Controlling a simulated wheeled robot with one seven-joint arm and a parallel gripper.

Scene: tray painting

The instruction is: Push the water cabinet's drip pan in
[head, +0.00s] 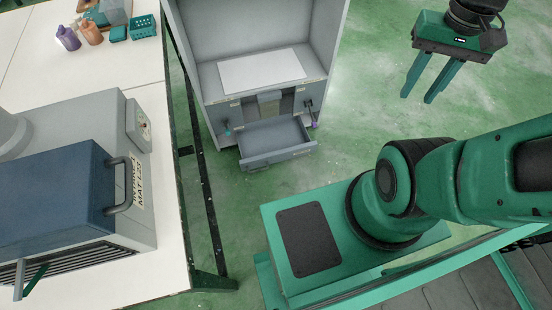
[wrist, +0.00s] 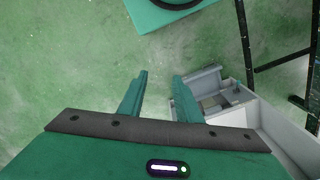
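The water cabinet (head: 210,70) is a grey open-fronted box standing on the floor in the middle of the head view. Its grey drip pan (head: 278,160) is pulled out at the bottom front like a drawer, and its inside looks empty. My gripper (head: 416,96) has two green fingers with a clear gap and nothing between them. It hangs in the air to the right of the cabinet, apart from the pan. In the wrist view, the pan (wrist: 205,75) and cabinet (wrist: 285,135) lie to the right, partly hidden behind the right finger.
A white table (head: 90,80) with dark legs stands left of the cabinet. It holds a blue-grey machine (head: 50,195), a purple bottle (head: 67,38), an orange bottle (head: 91,32) and a green basket (head: 145,24). The green floor (head: 370,120) right of the cabinet is clear.

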